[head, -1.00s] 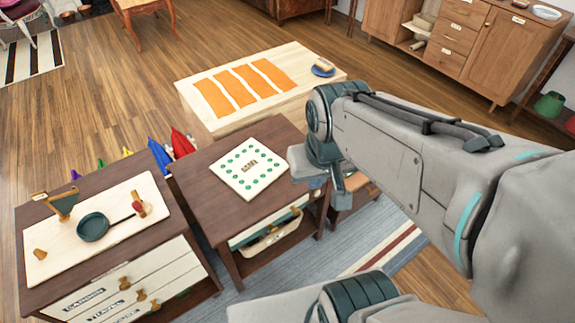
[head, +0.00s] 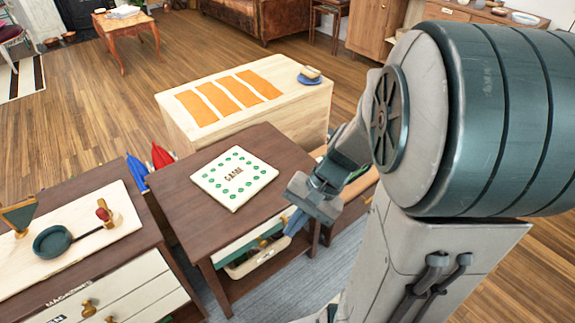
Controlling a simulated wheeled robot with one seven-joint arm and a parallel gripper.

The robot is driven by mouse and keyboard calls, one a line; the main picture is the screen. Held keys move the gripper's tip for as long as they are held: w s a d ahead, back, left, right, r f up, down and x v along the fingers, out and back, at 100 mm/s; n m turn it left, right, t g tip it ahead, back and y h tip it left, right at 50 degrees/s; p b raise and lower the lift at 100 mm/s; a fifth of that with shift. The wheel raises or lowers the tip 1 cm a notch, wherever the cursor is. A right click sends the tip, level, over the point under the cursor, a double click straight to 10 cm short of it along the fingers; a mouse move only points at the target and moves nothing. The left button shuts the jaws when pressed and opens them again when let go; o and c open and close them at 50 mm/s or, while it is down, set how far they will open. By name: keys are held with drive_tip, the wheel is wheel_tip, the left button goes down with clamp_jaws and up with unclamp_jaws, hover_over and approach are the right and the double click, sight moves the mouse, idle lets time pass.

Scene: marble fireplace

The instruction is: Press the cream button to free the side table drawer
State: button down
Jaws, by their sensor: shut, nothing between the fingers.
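The dark wood side table (head: 185,205) stands in the middle of the head view. Its front has a cream drawer front (head: 235,243) with green and brown parts, partly open to view above a lower shelf. I cannot make out a cream button; my gripper and arm cover part of the table's right side. My gripper (head: 308,203) is shut and empty, by the table's front right corner. Whether it touches the table I cannot tell. A small blue part shows just below it, its nature unclear.
A cream board with green dots (head: 233,178) lies on the table top. On the left, a cabinet (head: 120,262) bears a tray with a teal pan (head: 53,241). A pale low table (head: 310,106) with orange strips stands behind. My arm fills the right side.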

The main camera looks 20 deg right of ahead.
drive_tip(key=w+d+f+m+t+y+b, duration=0.1)
drive_tip(key=w+f+m+t+y+b, duration=0.1)
drive_tip(key=f+m+b, duration=0.3)
drive_tip(key=w+d+f+m+t+y+b, duration=0.1)
drive_tip(key=w+d+f+m+y+b, duration=0.15)
drive_tip(key=f, duration=0.45)
drive_tip(key=w+d+f+m+t+h+b, duration=0.2)
drive_tip(key=d+f+m+t+b, duration=0.4)
drive_tip(key=d+f+m+t, duration=0.1)
drive_tip(key=w+d+f+m+t+h+b, duration=0.2)
drive_tip(key=w+d+f+m+t+b, duration=0.1)
drive_tip(key=d+f+m+t+b, duration=0.4)
drive_tip(key=d+f+m, duration=0.2)
drive_tip(key=d+f, duration=0.2)
drive_tip(key=f, duration=0.1)
drive_tip(key=shift+w+t+h, duration=0.25)
drive_tip(key=shift+t+h, duration=0.05)
drive_tip(key=shift+h, duration=0.05)
drive_tip(key=shift+f, duration=0.1)
drive_tip(key=b+x, duration=0.5)
drive_tip(key=x, duration=0.9)
drive_tip(key=shift+b, duration=0.3)
drive_tip(key=shift+d, duration=0.15)
